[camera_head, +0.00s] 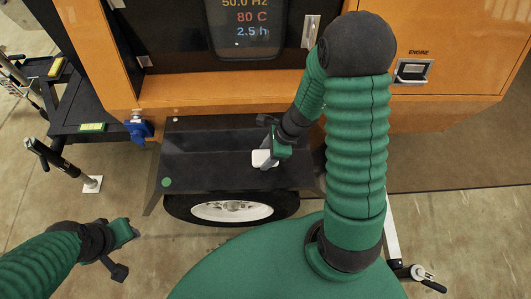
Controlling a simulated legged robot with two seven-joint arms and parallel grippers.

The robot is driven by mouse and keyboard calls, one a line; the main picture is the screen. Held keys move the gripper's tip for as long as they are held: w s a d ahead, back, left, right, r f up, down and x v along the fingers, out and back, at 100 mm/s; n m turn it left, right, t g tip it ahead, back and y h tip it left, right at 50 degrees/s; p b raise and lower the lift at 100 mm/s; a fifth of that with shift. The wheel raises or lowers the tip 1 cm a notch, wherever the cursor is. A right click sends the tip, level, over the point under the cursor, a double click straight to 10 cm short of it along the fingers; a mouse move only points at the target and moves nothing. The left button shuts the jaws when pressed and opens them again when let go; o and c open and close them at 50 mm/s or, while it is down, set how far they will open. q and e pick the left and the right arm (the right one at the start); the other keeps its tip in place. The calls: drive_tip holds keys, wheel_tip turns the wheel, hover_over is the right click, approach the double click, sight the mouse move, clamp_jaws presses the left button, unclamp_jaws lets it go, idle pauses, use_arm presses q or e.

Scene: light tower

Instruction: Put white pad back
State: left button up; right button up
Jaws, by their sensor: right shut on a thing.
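A small white pad (262,159) is in the jaws of my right gripper (270,151), over the black fender (212,150) above the wheel. The gripper is shut on the pad and partly hides it. I cannot tell whether the pad touches the fender. My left gripper (128,252) is low at the left, above the floor, with its fingers apart and nothing between them.
The orange light tower body (450,55) fills the back, with a display (250,25) and an engine latch (412,70). A wheel (232,211) sits under the fender. A black jack with a white foot (92,184) stands at the left. Concrete floor is clear around the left gripper.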

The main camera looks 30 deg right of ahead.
drive_tip(key=shift+w+d, duration=0.1)
drive_tip(key=shift+d, duration=0.25)
drive_tip(key=shift+c, duration=0.5)
drive_tip(key=o, duration=0.9)
drive_tip(key=shift+d+f, duration=0.1)
drive_tip(key=shift+d, duration=0.1)
drive_tip(key=o, duration=0.3)
drive_tip(key=shift+o, duration=0.4)
drive_tip(key=shift+a, duration=0.15)
drive_tip(key=shift+a+r, duration=0.2)
drive_tip(key=shift+a, duration=0.15)
drive_tip(key=p+v, duration=0.5)
drive_tip(key=v, duration=0.7)
use_arm(q)
drive_tip(key=v, duration=0.2)
drive_tip(key=w+v, duration=0.1)
drive_tip(key=v, duration=0.2)
drive_tip(key=shift+w+d+r, duration=0.1)
drive_tip(key=shift+r, duration=0.05)
use_arm(e)
drive_tip(key=s+a+r+n+h, duration=0.1)
drive_tip(key=a+n, duration=0.3)
drive_tip(key=n, duration=0.8)
drive_tip(key=s+a+r+n+h, duration=0.1)
drive_tip(key=a+r+n+h, duration=0.2)
drive_tip(key=n, duration=0.9)
drive_tip(key=shift+a, duration=0.95)
